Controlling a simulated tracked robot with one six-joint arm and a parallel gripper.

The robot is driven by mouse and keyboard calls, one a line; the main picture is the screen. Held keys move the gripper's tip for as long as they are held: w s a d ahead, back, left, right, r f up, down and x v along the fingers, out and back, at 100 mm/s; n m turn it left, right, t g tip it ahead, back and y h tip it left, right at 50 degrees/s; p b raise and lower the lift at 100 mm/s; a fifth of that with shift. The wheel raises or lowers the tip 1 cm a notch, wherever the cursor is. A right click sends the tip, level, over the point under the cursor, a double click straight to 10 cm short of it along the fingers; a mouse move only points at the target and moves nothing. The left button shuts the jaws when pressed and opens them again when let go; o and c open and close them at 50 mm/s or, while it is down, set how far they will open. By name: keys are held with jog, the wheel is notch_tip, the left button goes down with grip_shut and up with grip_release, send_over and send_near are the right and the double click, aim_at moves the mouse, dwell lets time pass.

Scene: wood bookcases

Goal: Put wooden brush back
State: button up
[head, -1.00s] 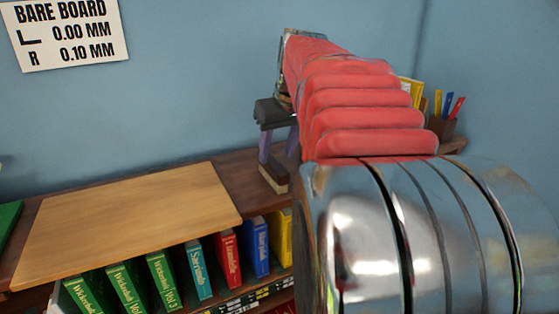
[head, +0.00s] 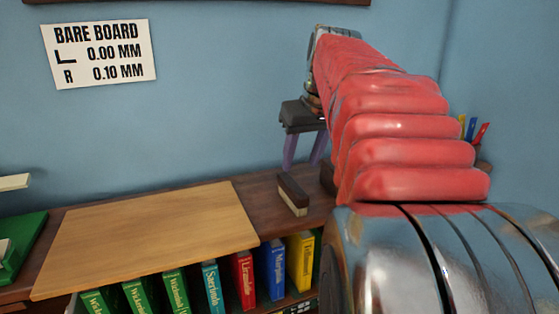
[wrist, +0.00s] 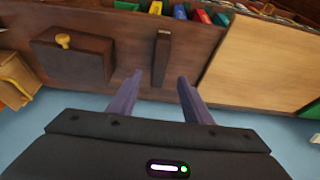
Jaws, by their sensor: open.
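The wooden brush (head: 292,195) has a dark brown back and pale bristles. It lies bristles down on the dark wood bookcase top (head: 262,198), right of the pale board. In the wrist view the brush (wrist: 161,58) shows from above as a narrow dark bar. My gripper (head: 301,165) is open and empty, its purple fingers above and behind the brush in the head view. In the wrist view my gripper (wrist: 159,77) has one fingertip on each side of the brush's line, apart from it.
A pale wooden board (head: 150,235) lies left of the brush. Several coloured books (head: 243,280) stand on the shelf below. A dark box with a yellow knob (wrist: 75,55) stands on the brush's other side. A blue wall (head: 215,110) rises behind.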

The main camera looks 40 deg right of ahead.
jog(key=shift+w+a+f, duration=0.1)
jog(key=shift+a, duration=0.15)
jog(key=shift+n+t, duration=0.3)
jog(key=shift+n, duration=0.3)
jog(key=a+f, duration=0.2)
jog(key=a, duration=0.3)
jog(key=s+a+f, duration=0.1)
jog(key=a+f, duration=0.1)
jog(key=a, duration=0.3)
jog(key=s+a+f, duration=0.1)
jog(key=a+f, duration=0.1)
jog(key=a, duration=0.3)
jog(key=shift+s+a, duration=0.1)
jog(key=shift+s, duration=0.05)
jog(key=s+a+f+n+y, duration=0.1)
jog(key=s+a+f+n, duration=0.1)
jog(key=s+a+f, duration=0.7)
jog(key=a+f, duration=0.4)
jog(key=shift+s+a+t, duration=0.15)
jog(key=shift+s+t, duration=0.05)
jog(key=shift+t, duration=0.2)
